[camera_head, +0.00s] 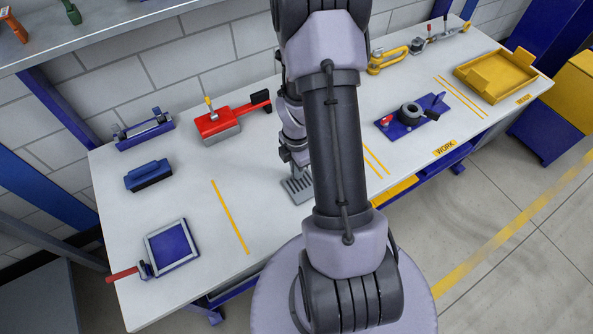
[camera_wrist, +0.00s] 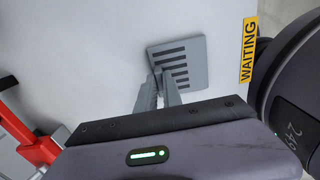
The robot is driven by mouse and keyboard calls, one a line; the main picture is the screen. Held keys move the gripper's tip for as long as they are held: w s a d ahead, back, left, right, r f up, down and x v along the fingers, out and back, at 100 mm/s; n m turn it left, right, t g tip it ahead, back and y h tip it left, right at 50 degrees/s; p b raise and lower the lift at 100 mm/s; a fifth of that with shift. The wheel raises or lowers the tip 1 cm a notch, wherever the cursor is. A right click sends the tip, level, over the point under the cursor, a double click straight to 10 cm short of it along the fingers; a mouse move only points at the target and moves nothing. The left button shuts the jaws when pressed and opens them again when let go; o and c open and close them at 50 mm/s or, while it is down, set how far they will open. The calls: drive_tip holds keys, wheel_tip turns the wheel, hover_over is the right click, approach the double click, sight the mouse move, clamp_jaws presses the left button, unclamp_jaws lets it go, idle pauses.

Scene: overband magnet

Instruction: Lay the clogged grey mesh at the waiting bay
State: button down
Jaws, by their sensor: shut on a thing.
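The grey mesh (camera_wrist: 180,62), a flat plate with dark slots, is between the fingertips of my gripper (camera_wrist: 162,80) in the wrist view. The jaws are shut on its near edge. In the head view the mesh (camera_head: 297,188) shows just left of my arm, at or just above the white bench top; I cannot tell if it touches. My gripper (camera_head: 290,160) is partly hidden behind my arm there. A yellow WAITING label (camera_wrist: 249,50) lies right of the mesh in the wrist view, close to the bench edge.
The white bench (camera_head: 190,200) holds a red-handled tool (camera_head: 222,118), a blue block (camera_head: 149,175), a blue-framed panel (camera_head: 171,247) and a blue fixture (camera_head: 411,115) by the WORK label (camera_head: 445,148). A yellow tray (camera_head: 495,76) stands far right. Yellow lines (camera_head: 230,217) divide the top.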

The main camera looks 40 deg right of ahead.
drive_tip(key=shift+r, duration=0.1)
drive_tip(key=c, duration=1.5)
unclamp_jaws()
